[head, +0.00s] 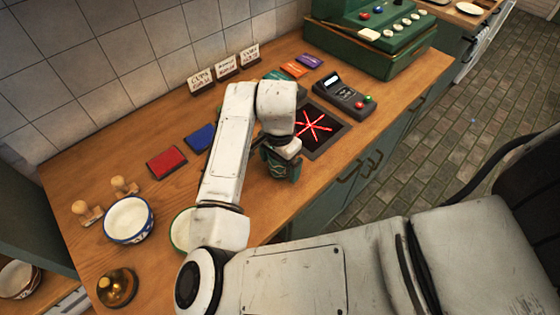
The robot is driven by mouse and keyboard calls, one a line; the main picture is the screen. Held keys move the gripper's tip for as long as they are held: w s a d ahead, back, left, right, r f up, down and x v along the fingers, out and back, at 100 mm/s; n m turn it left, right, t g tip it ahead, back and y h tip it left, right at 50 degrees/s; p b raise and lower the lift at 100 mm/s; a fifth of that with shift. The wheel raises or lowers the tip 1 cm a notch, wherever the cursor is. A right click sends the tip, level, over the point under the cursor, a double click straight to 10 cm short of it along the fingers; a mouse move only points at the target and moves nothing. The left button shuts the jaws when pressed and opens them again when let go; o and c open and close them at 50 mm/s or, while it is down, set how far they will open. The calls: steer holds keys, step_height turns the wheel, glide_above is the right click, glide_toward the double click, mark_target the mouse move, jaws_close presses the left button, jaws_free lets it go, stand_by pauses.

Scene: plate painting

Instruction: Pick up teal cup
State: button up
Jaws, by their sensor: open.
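A white cup with a green-teal rim (179,231) stands on the wooden counter at the lower middle left. My arm hides its right part. No other cup with a teal rim shows. My gripper (281,168), dark green at its end, hangs over the counter's front part, well to the right of and farther up the picture than this cup. It is open, and nothing can be seen held in it. Its fingertips are small and dark, so their gap is hard to make out.
A blue-rimmed white cup (128,220), wooden stamps (87,213) and a brass bell (117,288) stand at the left. Red (166,162) and blue (200,138) pads lie behind my arm. A card terminal (341,93) and green cash register (375,45) stand farther back.

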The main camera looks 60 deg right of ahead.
steer(key=shift+c, duration=0.2)
steer(key=c, duration=1.2)
steer(key=shift+r, duration=0.15)
